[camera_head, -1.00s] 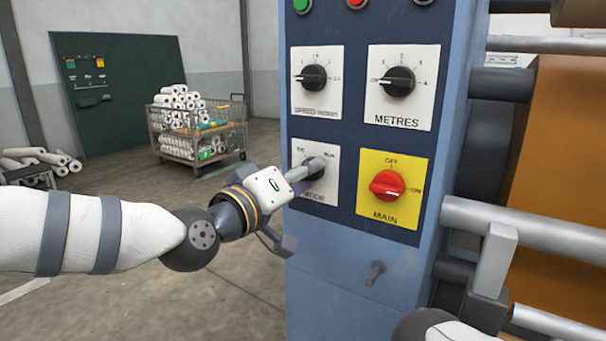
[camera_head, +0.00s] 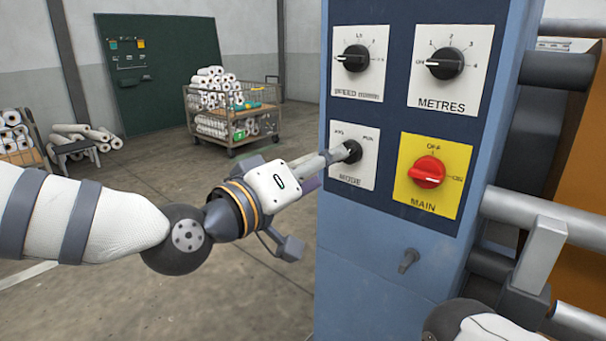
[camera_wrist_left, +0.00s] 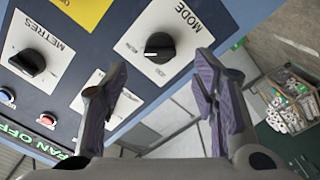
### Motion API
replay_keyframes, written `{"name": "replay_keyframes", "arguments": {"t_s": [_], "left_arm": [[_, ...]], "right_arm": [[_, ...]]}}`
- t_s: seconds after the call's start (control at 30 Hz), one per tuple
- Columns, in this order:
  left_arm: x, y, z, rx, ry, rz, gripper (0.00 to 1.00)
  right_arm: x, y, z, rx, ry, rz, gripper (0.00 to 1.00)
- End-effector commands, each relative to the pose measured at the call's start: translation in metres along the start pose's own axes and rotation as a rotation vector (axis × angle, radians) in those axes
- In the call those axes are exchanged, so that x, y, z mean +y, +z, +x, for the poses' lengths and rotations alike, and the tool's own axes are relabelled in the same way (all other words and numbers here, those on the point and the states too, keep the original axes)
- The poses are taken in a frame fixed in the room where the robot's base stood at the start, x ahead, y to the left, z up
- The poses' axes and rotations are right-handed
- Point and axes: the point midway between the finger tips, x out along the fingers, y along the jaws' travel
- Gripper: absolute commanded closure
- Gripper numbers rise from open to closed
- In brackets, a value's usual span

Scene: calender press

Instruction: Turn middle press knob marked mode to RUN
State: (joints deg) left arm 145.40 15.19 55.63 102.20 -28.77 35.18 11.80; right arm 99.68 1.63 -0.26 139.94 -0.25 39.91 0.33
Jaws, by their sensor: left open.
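The MODE knob (camera_head: 353,152) is black on a white plate (camera_head: 342,184), low on the left of the blue panel, with RUN at the upper right. In the left wrist view, the MODE knob (camera_wrist_left: 159,47) has a white mark that appears turned towards the RUN side, though the labels there are too small to read. My left gripper (camera_head: 334,158) reaches in from the left in front of the plate and overlaps the knob's edge. In the wrist view its open fingers (camera_wrist_left: 160,92) stand apart with nothing between them, and the knob lies beyond them.
The red MAIN knob (camera_head: 427,172) is right of the MODE plate. The SPEED knob (camera_head: 355,58) and METRES knob (camera_head: 446,63) are above. Metal rollers (camera_head: 535,222) stick out at the right. A cart of rolls (camera_head: 228,130) stands behind on open floor.

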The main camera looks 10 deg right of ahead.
Motion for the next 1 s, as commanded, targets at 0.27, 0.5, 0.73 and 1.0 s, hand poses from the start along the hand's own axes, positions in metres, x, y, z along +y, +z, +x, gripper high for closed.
{"name": "replay_keyframes", "arguments": {"t_s": [0.27,0.5,0.73,1.0], "left_arm": [[-0.001,0.000,-0.055,0.001,-0.001,-0.001,0.46],[0.000,0.000,-0.060,0.000,-0.001,0.000,0.46],[-0.018,0.025,-0.065,-0.054,-0.052,-0.025,0.46],[-0.113,0.189,-0.153,-0.405,-0.397,-0.177,0.46]], "right_arm": [[0.000,0.000,0.000,0.000,0.000,0.000,1.00],[0.000,0.000,0.000,0.000,0.000,0.000,1.00],[0.000,0.000,-0.006,0.010,-0.001,0.001,1.00],[-0.001,-0.005,-0.040,0.074,-0.004,0.003,1.00]]}}
